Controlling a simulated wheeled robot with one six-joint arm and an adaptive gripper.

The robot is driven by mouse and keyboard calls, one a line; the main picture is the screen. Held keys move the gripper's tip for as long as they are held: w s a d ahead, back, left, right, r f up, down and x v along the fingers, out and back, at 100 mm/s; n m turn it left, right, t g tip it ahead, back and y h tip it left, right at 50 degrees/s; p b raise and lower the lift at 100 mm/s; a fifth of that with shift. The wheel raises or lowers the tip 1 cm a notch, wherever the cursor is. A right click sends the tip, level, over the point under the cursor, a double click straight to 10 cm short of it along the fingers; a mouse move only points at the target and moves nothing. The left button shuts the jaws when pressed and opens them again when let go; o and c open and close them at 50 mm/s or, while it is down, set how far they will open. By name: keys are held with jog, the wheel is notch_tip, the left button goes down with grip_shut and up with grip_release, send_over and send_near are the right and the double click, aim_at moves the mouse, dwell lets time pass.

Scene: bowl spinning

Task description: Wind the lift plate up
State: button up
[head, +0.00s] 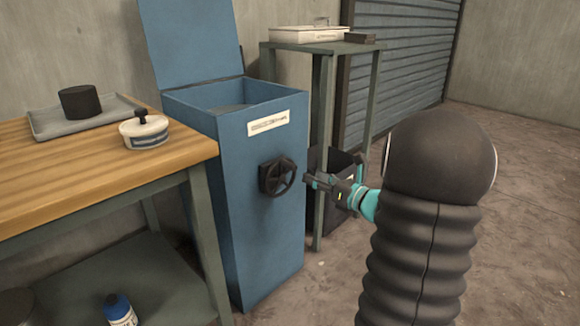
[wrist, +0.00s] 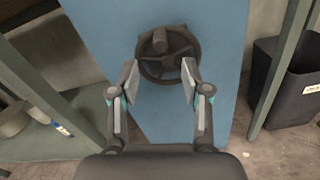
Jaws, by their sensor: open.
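A blue cabinet (head: 262,205) stands with its lid raised and its top open. The lift plate (head: 232,107) appears as a grey-blue surface inside, below the rim; only part of it shows. A dark spoked handwheel (head: 278,176) is mounted on the cabinet's front, and in the wrist view the handwheel (wrist: 168,54) has a knob near its upper left. My gripper (head: 312,180) is just in front of the wheel, to its right in the head view. In the wrist view my gripper (wrist: 160,82) is open, its fingers at either side of the wheel's lower part; contact is unclear.
A wooden workbench (head: 60,193) at left holds a tray (head: 50,124) with a dark cylinder (head: 80,102) and a white round container (head: 145,131).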

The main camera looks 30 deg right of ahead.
aim_at(295, 168)
jog(key=x, duration=0.9)
jog(key=shift+w+a+p, duration=0.1)
jog(key=shift+w+p, duration=0.2)
jog(key=shift+p, duration=0.1)
jog(key=shift+a, duration=0.1)
grip_shut()
